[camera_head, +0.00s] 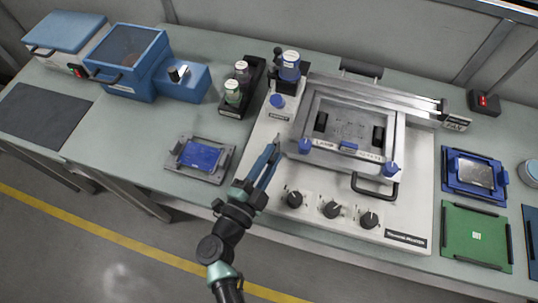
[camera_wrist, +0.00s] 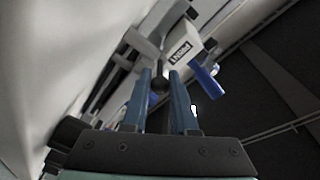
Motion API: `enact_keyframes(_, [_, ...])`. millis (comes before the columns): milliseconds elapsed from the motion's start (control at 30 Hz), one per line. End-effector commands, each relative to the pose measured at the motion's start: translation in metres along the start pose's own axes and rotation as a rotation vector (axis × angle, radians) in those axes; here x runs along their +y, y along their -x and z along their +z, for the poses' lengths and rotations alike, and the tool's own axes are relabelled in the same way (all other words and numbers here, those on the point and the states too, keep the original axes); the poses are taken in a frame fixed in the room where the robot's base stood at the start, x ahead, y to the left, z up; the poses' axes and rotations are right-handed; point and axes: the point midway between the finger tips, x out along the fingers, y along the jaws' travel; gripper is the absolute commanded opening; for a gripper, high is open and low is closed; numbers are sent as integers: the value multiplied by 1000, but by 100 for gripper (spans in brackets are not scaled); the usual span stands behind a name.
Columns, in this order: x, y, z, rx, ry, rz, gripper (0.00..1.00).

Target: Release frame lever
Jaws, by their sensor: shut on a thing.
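The screen-printing station has a grey metal frame (camera_head: 309,120) lying flat over its white bed. Blue clamp knobs (camera_head: 391,169) sit at the frame's front corners, with a blue label (camera_head: 348,146) between them. My gripper (camera_head: 276,147) is low at the frame's front left, left of the left blue knob (camera_head: 305,145). In the wrist view its two blue fingers (camera_wrist: 160,76) close on a small dark round knob (camera_wrist: 160,84). I cannot tell whether this is the frame lever. A white labelled block (camera_wrist: 180,50) and a blue handle (camera_wrist: 207,82) show beyond the fingers.
Several dark dials (camera_head: 331,209) line the station's front. A black handle (camera_head: 375,188) sticks out at the frame's front. A blue part on a grey fixture (camera_head: 182,170) lies left of my gripper. A bottle rack (camera_head: 240,108) stands behind. Green (camera_head: 460,230) and blue trays lie at right.

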Motion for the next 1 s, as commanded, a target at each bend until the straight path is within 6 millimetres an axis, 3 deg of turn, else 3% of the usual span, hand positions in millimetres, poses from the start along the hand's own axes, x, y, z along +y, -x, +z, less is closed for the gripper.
enact_keyframes(67, [-1, 0, 0, 2, 0, -1, 0])
enact_keyframes(100, [0, 0, 0, 2, 0, 0, 32])
enact_keyframes(233, [0, 0, 0, 2, 0, 0, 55])
enact_keyframes(667, [0, 9, 0, 0, 1, 0, 57])
enact_keyframes(1000, [2, 79, 1, -2, 1, 1, 57])
